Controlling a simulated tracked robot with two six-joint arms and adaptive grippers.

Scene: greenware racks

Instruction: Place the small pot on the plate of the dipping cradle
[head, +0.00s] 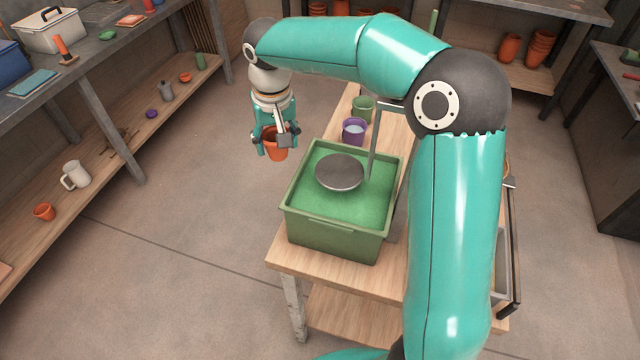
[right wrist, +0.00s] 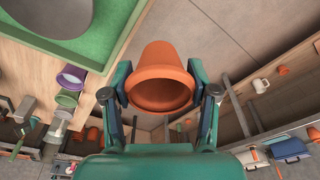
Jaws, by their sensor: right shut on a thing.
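The small pot (head: 276,146) is terracotta orange. My right gripper (head: 274,140) is shut on it and holds it in the air left of the green tub, clear of the table's edge. In the right wrist view the pot (right wrist: 160,80) sits between the two fingers (right wrist: 160,88), its open rim facing the camera. The plate of the dipping cradle (head: 339,172) is a round grey disc over the green liquid, and it is empty. A grey upright post (head: 375,140) stands at its right side. A corner of the plate shows in the right wrist view (right wrist: 60,12). My left gripper is not in view.
The green tub (head: 335,240) stands on a wooden table (head: 300,262). A purple cup (head: 354,131) and a green pot (head: 363,108) stand behind the tub. Shelves with several items line the left wall (head: 110,150). The floor between shelves and table is clear.

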